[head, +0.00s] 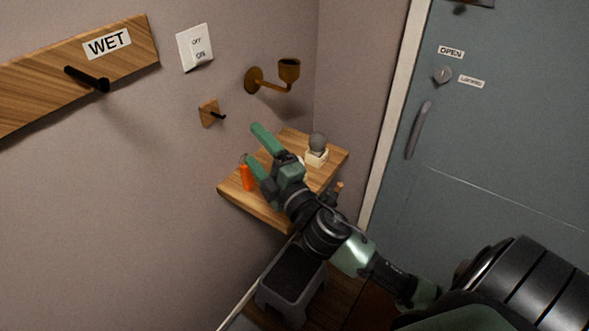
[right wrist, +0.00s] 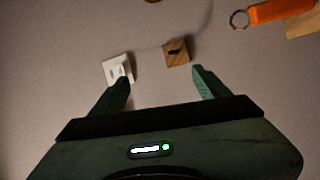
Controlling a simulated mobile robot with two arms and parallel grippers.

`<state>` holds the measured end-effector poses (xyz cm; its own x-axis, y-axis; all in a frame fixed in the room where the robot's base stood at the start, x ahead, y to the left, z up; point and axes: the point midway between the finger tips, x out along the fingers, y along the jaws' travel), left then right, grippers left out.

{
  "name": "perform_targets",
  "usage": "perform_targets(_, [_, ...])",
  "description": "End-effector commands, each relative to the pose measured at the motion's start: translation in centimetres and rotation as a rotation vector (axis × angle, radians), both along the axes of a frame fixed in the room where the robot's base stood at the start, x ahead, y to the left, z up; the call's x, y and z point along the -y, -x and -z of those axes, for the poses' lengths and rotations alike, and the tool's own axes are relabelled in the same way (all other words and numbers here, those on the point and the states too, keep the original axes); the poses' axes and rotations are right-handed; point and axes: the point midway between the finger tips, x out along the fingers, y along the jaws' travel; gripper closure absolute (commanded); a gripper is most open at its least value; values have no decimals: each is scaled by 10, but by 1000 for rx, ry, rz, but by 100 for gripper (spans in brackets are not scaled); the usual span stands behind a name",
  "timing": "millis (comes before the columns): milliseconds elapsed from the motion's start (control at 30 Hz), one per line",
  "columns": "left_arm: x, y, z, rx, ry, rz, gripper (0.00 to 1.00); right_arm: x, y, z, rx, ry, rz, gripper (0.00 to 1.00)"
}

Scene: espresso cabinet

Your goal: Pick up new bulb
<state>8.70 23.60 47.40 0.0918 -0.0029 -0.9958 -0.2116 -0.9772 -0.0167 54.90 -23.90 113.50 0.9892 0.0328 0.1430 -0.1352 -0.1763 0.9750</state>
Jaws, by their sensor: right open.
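A grey round bulb (head: 318,141) sits upright in a small white holder (head: 316,157) at the back right of the wooden wall shelf (head: 258,208). My right gripper (head: 256,146) is open and empty. In the head view it appears over the left part of the shelf, left of the bulb and apart from it, with its fingers pointing towards the wall. In the right wrist view the open jaws (right wrist: 160,85) have only wall and its fittings between and beyond them; the bulb is not visible there. My left gripper is not in view.
A brass wall socket (head: 288,70) sticks out above the shelf. An orange tag (head: 247,177) with a ring is at the shelf's left; it also shows in the right wrist view (right wrist: 280,10). A wooden hook block (head: 210,113) and light switch (head: 195,47) are on the wall. A grey stool (head: 290,285) stands below.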

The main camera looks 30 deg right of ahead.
Motion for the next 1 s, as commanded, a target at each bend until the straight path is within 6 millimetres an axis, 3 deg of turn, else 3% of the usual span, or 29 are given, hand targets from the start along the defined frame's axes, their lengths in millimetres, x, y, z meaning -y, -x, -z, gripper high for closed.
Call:
perform_targets(33, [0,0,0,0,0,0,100,-16,-11,-25,106,180,-83,24])
perform_targets(133, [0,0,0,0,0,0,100,-57,-19,-47,283,570,-267,24])
perform_targets(233, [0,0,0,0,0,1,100,-84,-23,-35,395,975,-450,24])
perform_targets(300, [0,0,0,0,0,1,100,-85,-26,-11,425,1261,-581,24])
perform_targets(367, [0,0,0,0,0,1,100,-71,-31,16,411,1502,-696,24])
perform_targets(467, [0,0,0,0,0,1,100,-19,-38,56,313,1858,-885,24])
perform_targets(500, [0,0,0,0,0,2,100,8,-40,68,251,1975,-955,24])
perform_targets(600, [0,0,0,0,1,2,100,76,-39,84,76,2183,-1103,24])
perform_targets(700, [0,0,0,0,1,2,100,126,-33,88,-72,2293,-1207,24])
perform_targets(833, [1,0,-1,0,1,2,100,153,-28,90,-164,2338,-1269,24])
perform_targets(1000, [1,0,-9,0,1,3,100,153,-35,104,-172,2340,-1276,24])
